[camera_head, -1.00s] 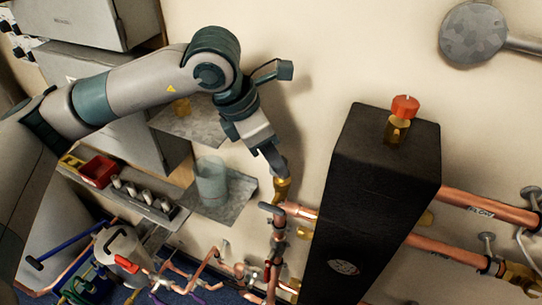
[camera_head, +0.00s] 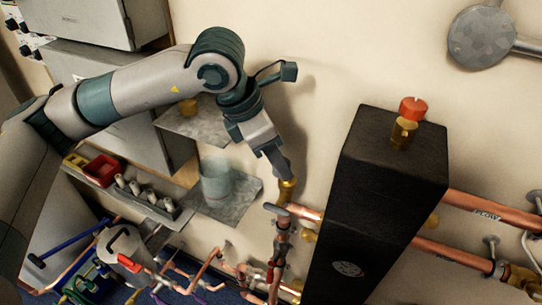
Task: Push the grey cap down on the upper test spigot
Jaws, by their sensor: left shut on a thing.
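My left gripper (camera_head: 284,177) comes down from the upper left against the wall. It is shut at the top of a brass spigot (camera_head: 287,190) on the copper pipework, left of the black box. The grey cap is too small and too hidden by the fingers to make out clearly; what the jaws hold sits right at the spigot's top. I cannot tell how far the cap is seated. My right gripper is not in view.
The tall black box (camera_head: 385,190) stands close right of the spigot, with a red-topped brass valve (camera_head: 409,118) on it. A glass beaker (camera_head: 216,182) stands on a shelf to the left.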

